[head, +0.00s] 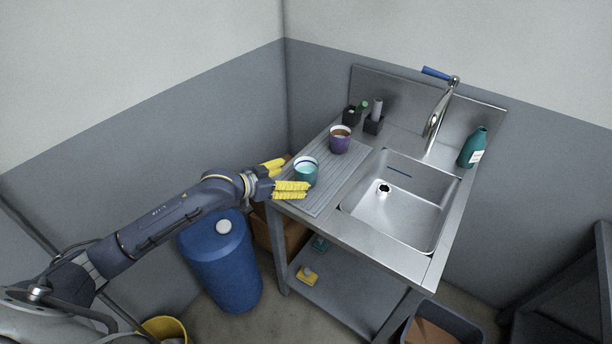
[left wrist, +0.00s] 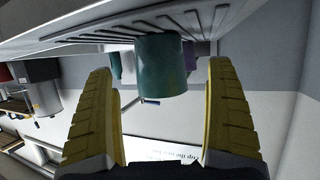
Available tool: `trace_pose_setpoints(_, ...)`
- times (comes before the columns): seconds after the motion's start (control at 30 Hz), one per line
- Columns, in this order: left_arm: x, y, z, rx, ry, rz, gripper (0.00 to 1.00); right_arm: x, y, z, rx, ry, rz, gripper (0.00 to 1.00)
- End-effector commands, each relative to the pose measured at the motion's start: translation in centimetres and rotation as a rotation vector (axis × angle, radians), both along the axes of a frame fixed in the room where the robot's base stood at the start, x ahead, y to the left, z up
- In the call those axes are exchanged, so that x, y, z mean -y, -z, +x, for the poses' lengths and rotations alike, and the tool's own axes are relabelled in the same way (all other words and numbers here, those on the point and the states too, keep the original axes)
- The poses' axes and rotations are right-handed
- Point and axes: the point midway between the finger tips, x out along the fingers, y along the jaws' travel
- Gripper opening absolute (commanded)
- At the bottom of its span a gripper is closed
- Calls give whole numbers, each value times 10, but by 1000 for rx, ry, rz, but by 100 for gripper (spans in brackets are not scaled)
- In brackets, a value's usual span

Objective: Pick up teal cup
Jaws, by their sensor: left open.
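The teal cup (head: 305,175), white inside, stands upright on the ribbed drainboard left of the sink. My left gripper (head: 282,178) is open at the drainboard's left edge, its yellow fingers pointing right towards the cup, one at the far side and one at the near side. In the left wrist view, which is turned over, the teal cup (left wrist: 160,66) lies ahead between the two finger tips of my left gripper (left wrist: 163,82), with a gap on each side. The cup appears not to be touched. My right gripper is not in view.
A purple cup (head: 340,139) with brown contents stands behind the teal cup. Dark holders (head: 373,124) stand at the back of the drainboard (head: 328,194). The sink basin (head: 400,205) is to the right, with a tap (head: 436,115) and teal bottle (head: 473,148) behind it.

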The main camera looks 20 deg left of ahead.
Motion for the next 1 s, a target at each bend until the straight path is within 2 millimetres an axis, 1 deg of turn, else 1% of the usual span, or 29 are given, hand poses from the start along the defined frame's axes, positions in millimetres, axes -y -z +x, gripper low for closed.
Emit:
trace_pose_setpoints(0.27, 7, 4, 9, 0, 0, -1, 89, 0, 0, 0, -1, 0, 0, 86)
trace_pose_setpoints(0.5, 23, 13, 30, 0, 0, -1, 89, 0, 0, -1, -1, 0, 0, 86)
trace_pose_setpoints(0.63, 29, 18, 39, 0, 0, -1, 89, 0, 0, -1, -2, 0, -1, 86)
trace_pose_setpoints(0.8, 32, 21, 44, 0, 0, 0, 89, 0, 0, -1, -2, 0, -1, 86)
trace_pose_setpoints(1.0, 32, 21, 43, 0, 0, 0, 89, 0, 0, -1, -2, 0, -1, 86)
